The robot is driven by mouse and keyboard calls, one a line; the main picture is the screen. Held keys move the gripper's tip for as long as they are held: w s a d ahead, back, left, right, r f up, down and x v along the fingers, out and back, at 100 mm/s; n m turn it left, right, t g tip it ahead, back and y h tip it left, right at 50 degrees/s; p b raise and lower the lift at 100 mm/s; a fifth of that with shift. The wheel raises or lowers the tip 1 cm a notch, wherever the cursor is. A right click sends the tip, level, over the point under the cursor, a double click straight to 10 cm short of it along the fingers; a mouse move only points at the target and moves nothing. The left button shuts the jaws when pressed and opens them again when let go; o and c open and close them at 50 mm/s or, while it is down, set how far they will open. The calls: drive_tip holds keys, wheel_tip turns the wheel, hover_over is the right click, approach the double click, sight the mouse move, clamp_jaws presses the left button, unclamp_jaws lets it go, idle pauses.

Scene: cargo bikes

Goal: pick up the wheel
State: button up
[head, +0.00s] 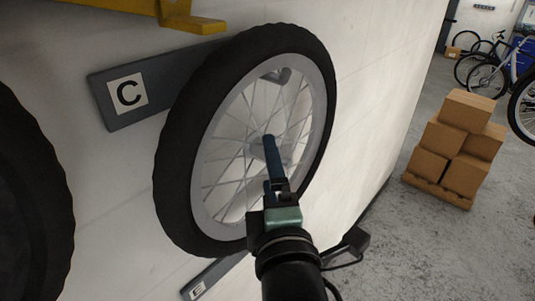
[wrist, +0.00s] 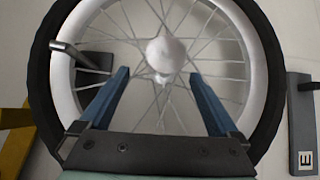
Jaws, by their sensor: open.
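The wheel (head: 172,181) has a black tyre, a pale rim and thin spokes, and it hangs upright against the white wall. A metal hook (head: 278,75) passes inside the top of its rim, by a grey plate marked C (head: 104,107). My gripper (head: 268,167) is in front of the wheel's hub. In the wrist view its two blue fingers (wrist: 161,75) are spread apart, one on each side below the white hub (wrist: 166,54), with nothing held between them. I cannot tell whether the fingertips touch the spokes. The wheel's lower right is partly hidden by my arm.
Another black tyre (head: 30,200) is at the left edge. A yellow bracket (head: 190,20) juts out above the wheel. A plate marked E (head: 208,281) is below it. Stacked cardboard boxes (head: 452,150) and bicycles (head: 490,75) stand to the right on grey floor.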

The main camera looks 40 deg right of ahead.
drive_tip(key=shift+f+p+x, duration=0.15)
drive_tip(key=shift+p+x, duration=0.6)
drive_tip(key=shift+x, duration=0.85)
drive_tip(key=shift+f+p+x, duration=0.15)
drive_tip(key=shift+p+x, duration=0.55)
drive_tip(key=shift+x, duration=0.85)
drive_tip(key=shift+s+d, duration=0.1)
drive_tip(key=shift+s, duration=0.05)
clamp_jaws()
drive_tip(key=shift+r, duration=0.25)
